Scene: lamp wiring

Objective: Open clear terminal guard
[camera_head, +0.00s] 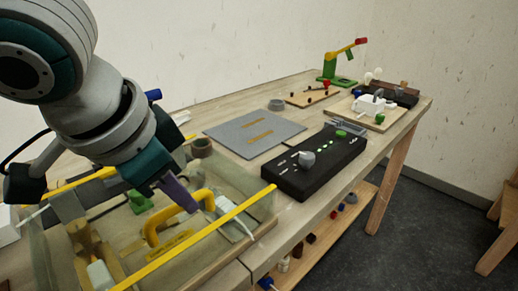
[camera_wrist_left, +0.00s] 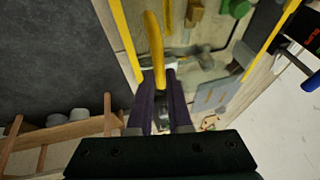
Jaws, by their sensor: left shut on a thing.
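The clear terminal guard (camera_head: 236,214) is a see-through cover with yellow edge strips, at the lower left of the head view. A yellow arched handle (camera_head: 152,233) stands on it; the handle also shows in the left wrist view (camera_wrist_left: 154,45). My left gripper (camera_head: 181,197) reaches down from the upper left with purple fingers. In the wrist view its fingers (camera_wrist_left: 162,95) are on both sides of the handle, shut on it. The guard looks low over the parts beneath it; whether it is raised at all I cannot tell. My right gripper is out of view.
A black control box (camera_head: 315,165) with a grey knob stands right of the guard. A grey mat (camera_head: 225,130) lies behind. A green and yellow stand (camera_head: 338,68) and a white part (camera_head: 370,104) are farther back. Several small items sit on the lower shelf.

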